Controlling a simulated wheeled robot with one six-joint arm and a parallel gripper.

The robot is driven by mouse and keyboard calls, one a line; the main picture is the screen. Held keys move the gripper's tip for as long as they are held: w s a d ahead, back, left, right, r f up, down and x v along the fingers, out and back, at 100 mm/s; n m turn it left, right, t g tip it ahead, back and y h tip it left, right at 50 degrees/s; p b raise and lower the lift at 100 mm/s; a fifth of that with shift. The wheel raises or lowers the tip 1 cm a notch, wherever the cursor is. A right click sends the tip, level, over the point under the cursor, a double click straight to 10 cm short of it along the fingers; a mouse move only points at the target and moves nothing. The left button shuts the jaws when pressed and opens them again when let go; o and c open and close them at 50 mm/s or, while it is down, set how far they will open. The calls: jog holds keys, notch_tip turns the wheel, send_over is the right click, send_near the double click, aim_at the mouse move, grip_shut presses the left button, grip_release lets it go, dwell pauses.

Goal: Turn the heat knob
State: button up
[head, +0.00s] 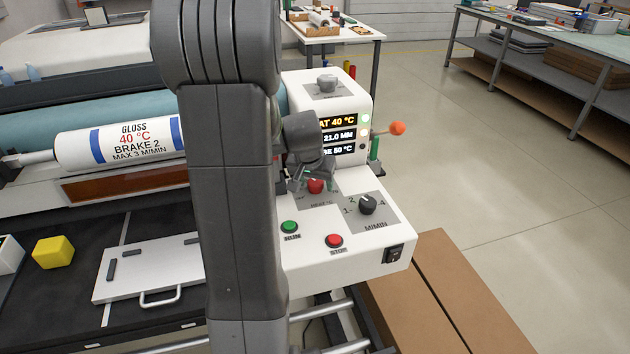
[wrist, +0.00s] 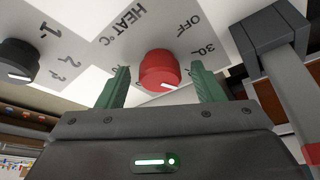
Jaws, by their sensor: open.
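The red heat knob (wrist: 159,69) is in the wrist view on the pale panel, beside the label HEAT °C with OFF and 30 printed around it. A white mark shows on its lower edge. My gripper (wrist: 163,82) is open, with one green finger on each side of the knob. There is a gap on both sides; I cannot tell how deep the fingers reach. In the head view the red heat knob (head: 316,187) is partly hidden behind my gripper (head: 312,181), above the white control console (head: 305,262).
The black M/MIN knob (head: 367,204), green RUN button (head: 289,227), red STOP button (head: 334,240) and black switch (head: 394,253) are nearby. A display (head: 343,134), partly hidden, reads 40 °C in its top row. An orange-tipped lever (head: 397,128) sticks out right. Open floor lies further right.

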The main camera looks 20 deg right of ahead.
jog(key=c, duration=1)
jog(key=shift+r+n+p, duration=0.1)
jog(key=shift+n+p, duration=0.55)
jog(key=shift+n, duration=0.15)
jog(key=shift+d+n+t+y, duration=0.15)
jog(key=shift+n+t+y, duration=0.35)
jog(key=shift+n, duration=0.6)
jog(key=n+y+b, duration=0.1)
jog(key=n, duration=0.1)
jog(key=shift+f+n+b, duration=0.2)
jog(key=shift+n+b, duration=0.1)
jog(key=shift+n, duration=0.1)
jog(key=shift+d+r+n+y+b, duration=0.1)
jog(key=shift+n+y+b, duration=0.4)
jog(key=shift+n+b, duration=0.5)
